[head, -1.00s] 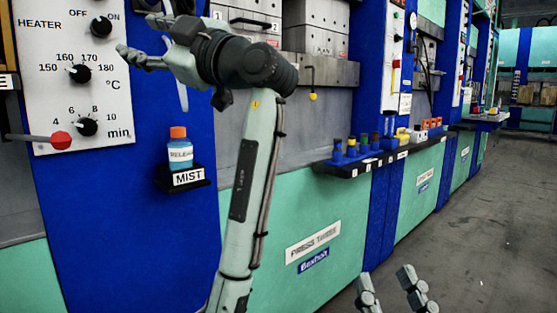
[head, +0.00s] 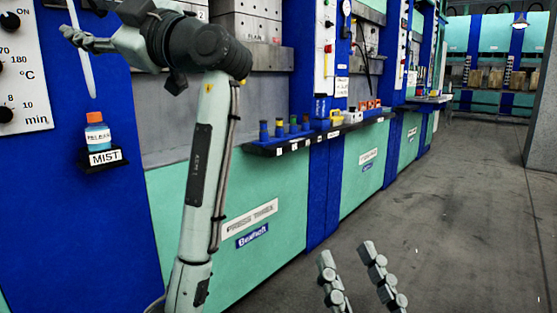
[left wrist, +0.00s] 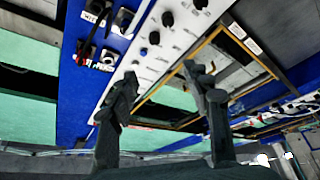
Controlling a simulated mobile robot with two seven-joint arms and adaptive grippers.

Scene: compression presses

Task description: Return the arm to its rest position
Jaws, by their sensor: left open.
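My left arm (head: 202,165) rises through the left middle of the head view and bends at its top. Its gripper (head: 92,38) points left at the upper left, in front of the blue press front. In the left wrist view the gripper (left wrist: 161,76) has its two fingers well apart with nothing between them. Beyond them is a panel with black knobs. My right gripper (head: 358,275) stands at the bottom of the head view with its fingers apart and empty, over the grey floor.
An orange-capped spray bottle (head: 97,133) stands on a small shelf marked MIST. A black ledge (head: 265,147) holds several coloured pieces. A row of blue and green presses runs back on the left. The grey floor (head: 455,215) at the right is clear.

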